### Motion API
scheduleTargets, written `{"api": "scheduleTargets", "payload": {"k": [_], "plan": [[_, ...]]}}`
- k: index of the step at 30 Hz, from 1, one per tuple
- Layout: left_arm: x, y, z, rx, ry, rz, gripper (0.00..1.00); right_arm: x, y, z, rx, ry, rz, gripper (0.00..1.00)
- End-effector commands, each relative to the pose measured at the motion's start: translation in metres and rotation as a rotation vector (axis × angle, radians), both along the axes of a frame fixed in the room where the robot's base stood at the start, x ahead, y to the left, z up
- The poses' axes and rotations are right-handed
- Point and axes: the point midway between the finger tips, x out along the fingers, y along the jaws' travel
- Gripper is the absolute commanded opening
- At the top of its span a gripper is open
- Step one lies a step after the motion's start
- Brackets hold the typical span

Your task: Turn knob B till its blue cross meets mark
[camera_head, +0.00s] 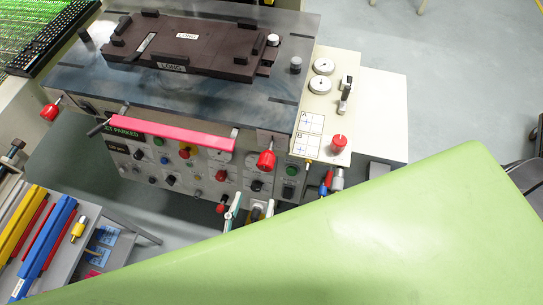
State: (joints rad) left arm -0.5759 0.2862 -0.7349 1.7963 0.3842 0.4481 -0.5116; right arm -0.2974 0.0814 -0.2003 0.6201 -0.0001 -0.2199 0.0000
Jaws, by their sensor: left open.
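My left gripper (249,211) shows only as fingertips beyond my green arm, apart and empty, low in front of the machine and well away from the knobs. My right gripper is out of view.
A red knob (339,143) and a small upright lever (345,96) stand near the white knobs. The machine's front has a pink bar (172,132), red handles and several small buttons. A dark brown block (188,47) lies on top. My green arm covers the lower right.

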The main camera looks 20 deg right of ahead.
Motion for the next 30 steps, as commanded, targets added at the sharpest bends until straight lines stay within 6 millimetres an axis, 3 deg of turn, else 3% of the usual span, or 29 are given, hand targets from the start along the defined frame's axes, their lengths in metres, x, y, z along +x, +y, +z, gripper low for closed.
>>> {"api": "scheduleTargets", "payload": {"k": [5, 15, 21, 30], "plan": [[0.031, -0.021, 0.003, -0.003, -0.001, 0.001, 0.46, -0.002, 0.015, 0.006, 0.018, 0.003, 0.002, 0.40], [0.086, -0.058, 0.001, -0.001, 0.002, 0.000, 0.46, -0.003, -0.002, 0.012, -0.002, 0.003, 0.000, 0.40], [0.101, -0.068, 0.000, 0.000, 0.001, -0.001, 0.46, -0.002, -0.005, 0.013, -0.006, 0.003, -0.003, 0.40], [0.103, -0.070, -0.001, 0.001, 0.003, -0.001, 0.46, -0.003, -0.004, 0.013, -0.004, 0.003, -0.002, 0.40]]}}
